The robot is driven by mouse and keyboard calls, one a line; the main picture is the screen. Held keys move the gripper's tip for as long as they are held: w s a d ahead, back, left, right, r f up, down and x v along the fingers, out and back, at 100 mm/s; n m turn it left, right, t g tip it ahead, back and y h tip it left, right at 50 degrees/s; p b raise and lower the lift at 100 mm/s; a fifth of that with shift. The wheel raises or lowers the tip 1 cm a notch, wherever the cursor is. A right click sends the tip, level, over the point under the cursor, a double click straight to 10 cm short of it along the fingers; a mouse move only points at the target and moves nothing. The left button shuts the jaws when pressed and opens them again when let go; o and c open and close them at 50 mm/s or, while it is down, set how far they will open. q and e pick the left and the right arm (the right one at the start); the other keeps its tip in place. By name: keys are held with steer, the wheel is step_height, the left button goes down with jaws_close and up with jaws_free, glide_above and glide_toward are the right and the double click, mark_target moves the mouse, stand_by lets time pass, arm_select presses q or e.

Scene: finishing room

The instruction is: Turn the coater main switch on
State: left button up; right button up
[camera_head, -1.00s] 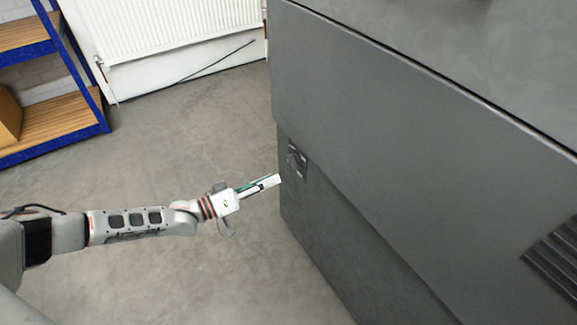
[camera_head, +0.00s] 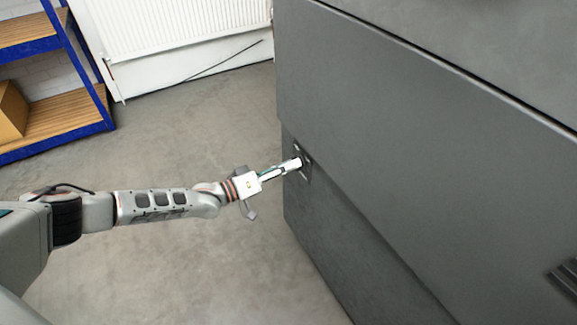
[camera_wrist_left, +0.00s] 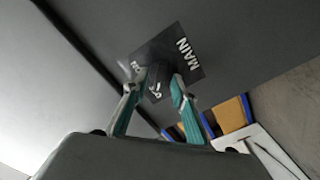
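The coater main switch is a small dark knob (camera_wrist_left: 156,90) on a black plate (camera_wrist_left: 189,70) marked MAIN in the left wrist view. In the head view the switch plate (camera_head: 304,155) sits on the grey side of the coater (camera_head: 400,130), near its left edge. My left gripper (camera_head: 297,164) reaches the plate and hides part of it. In the left wrist view its two green-sided fingers (camera_wrist_left: 158,80) stand on either side of the knob, apart from each other. I cannot tell whether they touch it. My right gripper is not in view.
A blue shelf rack (camera_head: 70,127) with wooden boards and a cardboard box (camera_head: 12,112) stands at the left. A white radiator (camera_head: 175,30) is on the back wall. The floor (camera_head: 190,135) between rack and coater is clear.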

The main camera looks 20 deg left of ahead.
arm_select(q)
jaws_close()
steer(key=m, duration=1.7)
steer(key=shift+s+d+f+m, duration=0.1)
steer(key=shift+s+f+m, duration=0.1)
steer(key=shift+m, duration=0.2)
stand_by(0.5)
